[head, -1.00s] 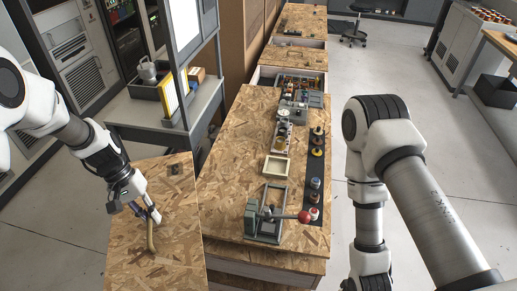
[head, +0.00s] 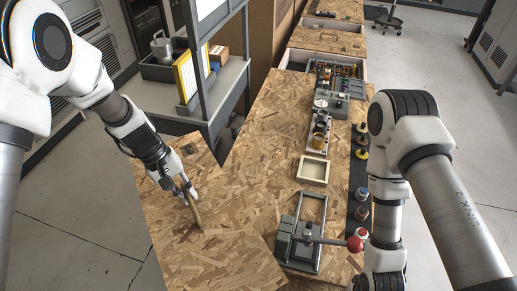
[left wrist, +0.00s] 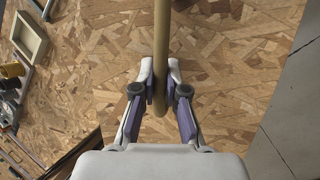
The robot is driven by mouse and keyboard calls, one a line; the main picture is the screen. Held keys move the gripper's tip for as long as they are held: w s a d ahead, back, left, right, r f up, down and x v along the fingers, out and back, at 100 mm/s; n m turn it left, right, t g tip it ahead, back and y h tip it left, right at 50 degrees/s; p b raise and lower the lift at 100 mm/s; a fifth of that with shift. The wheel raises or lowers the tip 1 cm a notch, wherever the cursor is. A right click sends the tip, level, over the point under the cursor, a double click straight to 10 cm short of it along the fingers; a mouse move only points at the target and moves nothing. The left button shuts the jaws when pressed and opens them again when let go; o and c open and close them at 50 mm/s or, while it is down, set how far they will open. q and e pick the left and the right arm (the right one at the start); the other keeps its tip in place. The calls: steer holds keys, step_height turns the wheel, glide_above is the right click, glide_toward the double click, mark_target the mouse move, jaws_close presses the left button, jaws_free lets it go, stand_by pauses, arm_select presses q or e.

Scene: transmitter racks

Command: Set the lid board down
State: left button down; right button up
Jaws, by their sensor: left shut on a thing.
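The lid board (head: 180,240) is a flat oriented-strand panel with a tan bar handle (head: 195,212) standing on its face. My left gripper (head: 186,192) is shut on this handle. In the left wrist view the handle (left wrist: 162,50) runs between the two fingers (left wrist: 160,95), with strand-board below it. In the head view the board's near right part overlaps the near left part of the workbench top (head: 262,125). I cannot tell whether it touches the bench or hangs above it. My right gripper is out of view; only its arm shows.
A clamp with a red-knobbed lever (head: 305,237), a cream tray (head: 312,170) and a dark strip with several spools (head: 360,185) sit on the bench. A grey shelf unit (head: 225,90) stands behind the board. Grey floor (head: 70,200) is free at the left.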

mark_target(193, 217)
arm_select(q)
steer(key=shift+s+a, duration=0.2)
steer(key=shift+s, duration=0.75)
steer(key=shift+s+d+f, duration=0.1)
steer(key=shift+s+f, duration=0.05)
steer(key=shift+f, duration=0.55)
steer(key=f, duration=0.2)
steer(key=w+f, duration=0.1)
steer(key=f, duration=0.1)
steer(key=shift+f+p, duration=0.3)
steer(key=shift+f, duration=0.05)
steer(key=f, duration=0.3)
steer(key=shift+s+f, duration=0.1)
steer(key=shift+s, duration=0.1)
steer(key=shift+w+f, duration=0.15)
steer(key=shift+w, duration=0.05)
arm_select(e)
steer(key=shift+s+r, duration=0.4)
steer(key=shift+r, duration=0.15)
arm_select(q)
steer(key=c, duration=1.2)
jaws_free()
steer(key=shift+s, duration=0.15)
